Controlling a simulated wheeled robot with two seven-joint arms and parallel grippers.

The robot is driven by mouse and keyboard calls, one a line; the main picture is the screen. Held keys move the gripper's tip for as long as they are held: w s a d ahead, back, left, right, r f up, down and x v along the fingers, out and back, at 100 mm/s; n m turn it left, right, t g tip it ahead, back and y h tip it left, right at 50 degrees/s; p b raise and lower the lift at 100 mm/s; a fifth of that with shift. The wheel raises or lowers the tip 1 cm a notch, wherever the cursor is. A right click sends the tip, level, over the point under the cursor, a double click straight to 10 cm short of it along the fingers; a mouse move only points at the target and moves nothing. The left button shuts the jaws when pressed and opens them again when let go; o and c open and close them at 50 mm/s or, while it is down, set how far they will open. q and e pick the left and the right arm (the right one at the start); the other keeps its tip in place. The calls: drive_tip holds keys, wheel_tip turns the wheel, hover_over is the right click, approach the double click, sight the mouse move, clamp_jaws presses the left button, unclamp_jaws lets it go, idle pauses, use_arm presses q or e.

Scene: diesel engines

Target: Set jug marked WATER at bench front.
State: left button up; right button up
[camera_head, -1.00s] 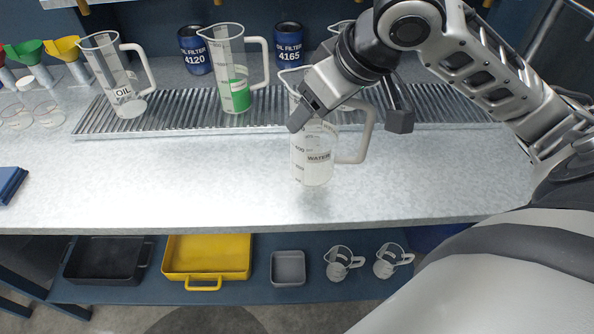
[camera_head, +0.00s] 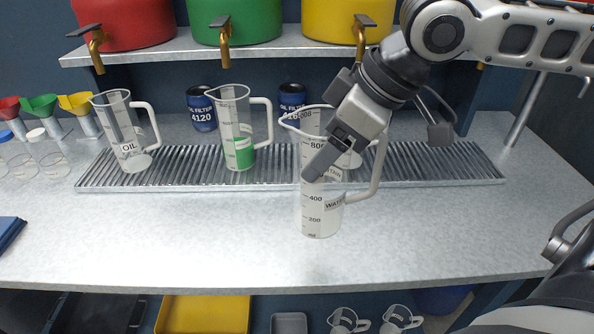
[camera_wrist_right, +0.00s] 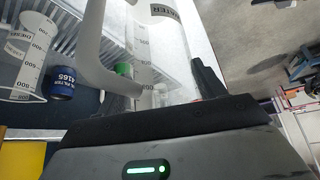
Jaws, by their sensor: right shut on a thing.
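The clear jug marked WATER (camera_head: 322,218) stands upright over the bare grey bench in front of the ribbed drain strip. I cannot tell whether its base touches the bench. My right gripper (camera_head: 376,152) is shut on this jug near its upper part, with one dark finger across the near side of the body. The wrist link hides part of the jug's top. In the right wrist view the jug (camera_wrist_right: 155,45) fills the middle, with its label at the top and its pale handle on the left. My left gripper is not in view.
On the ribbed strip (camera_head: 230,180) stand the OIL jug (camera_head: 122,140), a jug with green liquid (camera_head: 232,125) and another jug behind the WATER jug. Oil filter cans (camera_head: 202,108) stand behind. The bench (camera_head: 180,235) is clear in front. A yellow tray (camera_head: 205,315) sits below.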

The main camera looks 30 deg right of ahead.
use_arm(q)
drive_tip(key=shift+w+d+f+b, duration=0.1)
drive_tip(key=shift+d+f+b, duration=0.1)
drive_tip(key=shift+b, duration=0.65)
use_arm(e)
drive_tip(key=w+f, duration=0.7)
drive_tip(key=f, duration=0.3)
drive_tip(key=shift+a, duration=0.15)
drive_tip(key=shift+f, duration=0.15)
drive_tip(key=o, duration=1.3)
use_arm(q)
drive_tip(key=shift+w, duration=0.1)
